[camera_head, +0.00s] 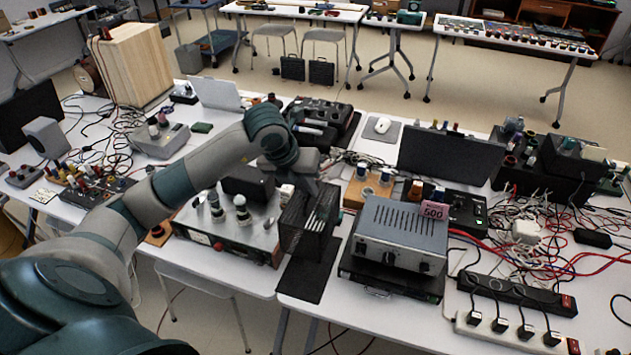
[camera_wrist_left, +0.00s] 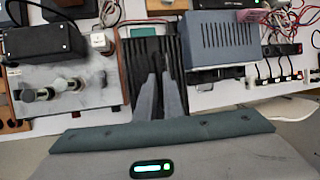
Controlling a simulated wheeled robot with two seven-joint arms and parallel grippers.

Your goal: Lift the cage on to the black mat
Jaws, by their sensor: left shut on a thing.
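The cage (camera_head: 306,224) is a dark, upright box with slots and pale strips along its top. It is over the far part of the black mat (camera_head: 306,282), whose near part is bare; I cannot tell whether its base touches the mat. My left gripper (camera_head: 316,188) reaches down on the cage's top from behind and is shut on it. In the left wrist view the two grey fingers (camera_wrist_left: 161,88) are close together against the dark ribbed cage (camera_wrist_left: 140,62). My right gripper is in neither view.
A grey instrument with knobs (camera_head: 230,228) stands close left of the cage. A blue-grey power supply (camera_head: 398,232) on a black unit stands close right. Power strips (camera_head: 515,295) and tangled cables (camera_head: 530,250) lie at the right.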

